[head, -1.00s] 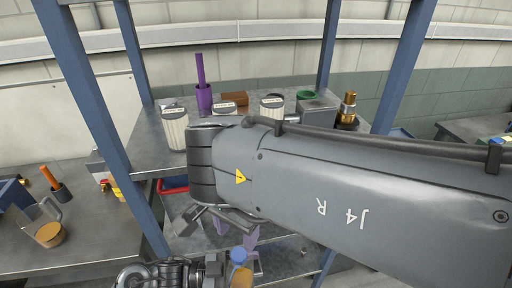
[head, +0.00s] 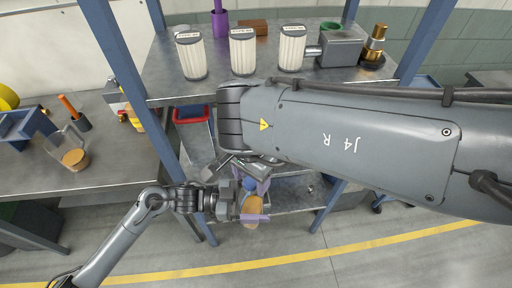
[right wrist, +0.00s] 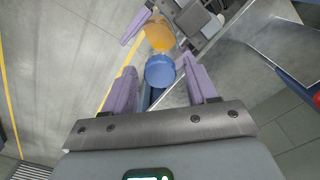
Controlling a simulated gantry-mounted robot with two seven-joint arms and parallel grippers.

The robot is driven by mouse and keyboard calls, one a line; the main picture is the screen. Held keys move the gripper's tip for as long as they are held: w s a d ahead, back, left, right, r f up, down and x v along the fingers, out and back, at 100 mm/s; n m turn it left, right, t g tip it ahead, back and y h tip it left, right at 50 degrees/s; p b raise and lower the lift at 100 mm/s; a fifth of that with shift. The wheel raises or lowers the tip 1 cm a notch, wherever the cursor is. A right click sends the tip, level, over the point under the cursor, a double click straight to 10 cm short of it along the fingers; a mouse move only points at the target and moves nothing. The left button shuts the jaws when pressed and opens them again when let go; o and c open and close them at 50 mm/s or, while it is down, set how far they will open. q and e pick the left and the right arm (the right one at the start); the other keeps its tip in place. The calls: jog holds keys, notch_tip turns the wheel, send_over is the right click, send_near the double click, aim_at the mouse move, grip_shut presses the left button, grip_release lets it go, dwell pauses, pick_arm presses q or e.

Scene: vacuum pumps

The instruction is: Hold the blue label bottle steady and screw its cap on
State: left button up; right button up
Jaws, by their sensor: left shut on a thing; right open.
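The bottle (head: 252,205) has an orange-amber body and is held in the air in front of the steel shelving. A blue cap (right wrist: 160,70) sits at its top end; how tightly it is seated I cannot tell. My left gripper (head: 246,208) is shut on the bottle's body, which also shows beyond the cap in the right wrist view (right wrist: 159,36). My right gripper (right wrist: 163,88) is open, its purple fingers on either side of the cap with gaps visible. In the head view my right forearm partly covers the right gripper. No label is clearly visible.
Three white filter canisters (head: 243,52), a grey pump block (head: 341,47) and a brass fitting (head: 374,45) stand on the upper shelf. A red-rimmed bin (head: 191,113) is below. A glass jug (head: 72,157) stands on the left table (head: 112,150). Blue posts (head: 122,80) frame the shelving.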

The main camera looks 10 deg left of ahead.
grip_shut()
jog(key=m, duration=0.5)
jog(key=shift+m, duration=0.3)
jog(key=m, duration=2)
jog(key=shift+f, duration=0.1)
jog(key=m, duration=1.8)
jog(key=shift+m, duration=0.3)
jog(key=shift+o, duration=0.7)
grip_release()
